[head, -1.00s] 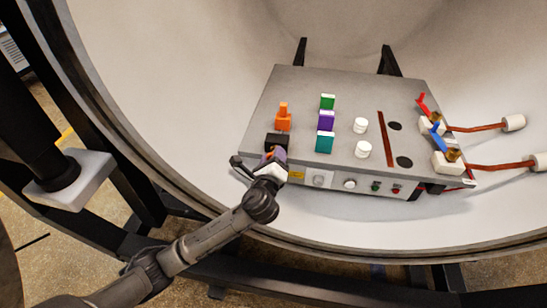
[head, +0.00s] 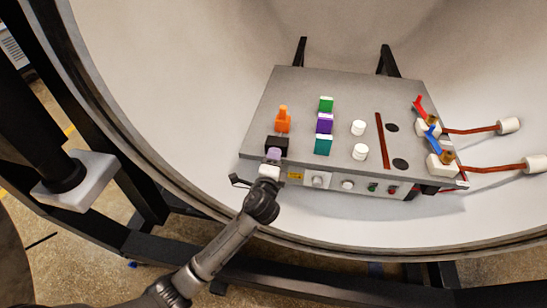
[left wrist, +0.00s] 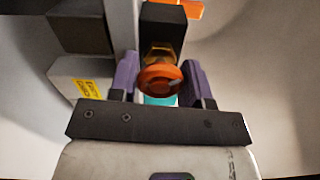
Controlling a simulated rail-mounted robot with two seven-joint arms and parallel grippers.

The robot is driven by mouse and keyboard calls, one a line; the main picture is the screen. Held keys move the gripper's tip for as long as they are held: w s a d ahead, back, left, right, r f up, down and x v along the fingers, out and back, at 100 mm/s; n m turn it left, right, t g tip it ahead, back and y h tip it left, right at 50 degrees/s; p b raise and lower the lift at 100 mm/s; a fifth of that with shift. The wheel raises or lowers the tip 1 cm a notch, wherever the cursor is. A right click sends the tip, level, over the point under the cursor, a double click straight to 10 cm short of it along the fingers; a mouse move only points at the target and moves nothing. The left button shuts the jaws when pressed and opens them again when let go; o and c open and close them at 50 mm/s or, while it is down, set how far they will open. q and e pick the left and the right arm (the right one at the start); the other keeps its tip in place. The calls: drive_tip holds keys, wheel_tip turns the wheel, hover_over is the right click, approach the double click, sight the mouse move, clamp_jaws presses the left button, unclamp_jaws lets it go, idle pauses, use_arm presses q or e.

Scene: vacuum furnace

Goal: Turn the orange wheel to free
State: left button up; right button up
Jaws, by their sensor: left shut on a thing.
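The orange wheel (left wrist: 160,78) shows in the left wrist view, with a brass-coloured stem behind it on a black block (left wrist: 163,22). My left gripper (left wrist: 161,80) has its two purple fingers on either side of the wheel, shut on it. In the head view my left gripper (head: 273,154) is at the front left edge of the grey panel box (head: 350,95), in front of the black block (head: 277,143). The wheel is hidden behind the gripper there. My right gripper is not in view.
Upright orange (head: 283,120), green (head: 326,104), purple (head: 324,123) and teal (head: 323,145) pieces stand on the box behind the gripper. White knobs (head: 359,128) and red and blue levers (head: 431,131) are further right. The furnace rim (head: 120,140) curves around the box.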

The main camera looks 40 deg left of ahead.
use_arm(q)
drive_tip(key=n, duration=0.5)
drive_tip(key=shift+n+p, duration=0.3)
drive_tip(key=shift+p, duration=0.05)
drive_tip(key=shift+n+p, duration=0.35)
drive_tip(key=shift+n, duration=1.75)
drive_tip(key=o, duration=0.9)
drive_tip(key=shift+o, duration=0.2)
